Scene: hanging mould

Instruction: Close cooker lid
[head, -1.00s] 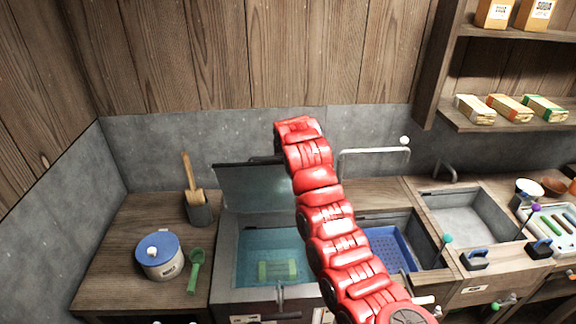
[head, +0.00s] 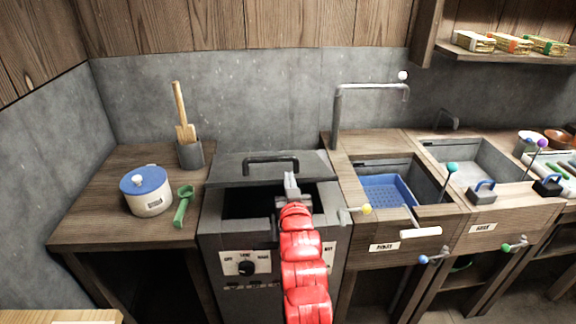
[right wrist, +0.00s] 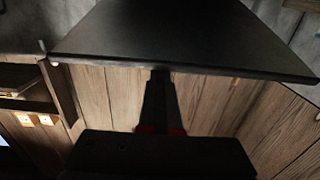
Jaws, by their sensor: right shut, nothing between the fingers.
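The cooker (head: 218,245) stands in the counter, with a control panel and dial on its front. Its dark grey lid (head: 232,170), with a bar handle (head: 270,160) on top, is tilted partway down at the rear. A dark gap (head: 245,203) shows between it and the front rim. My right gripper (head: 291,180) is shut and empty, overlapping the lid's front edge right of the middle. In the right wrist view the lid (right wrist: 190,40) fills the top, and the gripper's fingers (right wrist: 160,75) reach its near edge; contact is unclear. My left gripper is out of view.
A blue-lidded pot (head: 148,192), a green scoop (head: 183,206) and a utensil holder (head: 190,154) stand on the left counter. To the right are a faucet (head: 338,115), a sink with a blue basket (head: 385,190) and coloured-knob levers.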

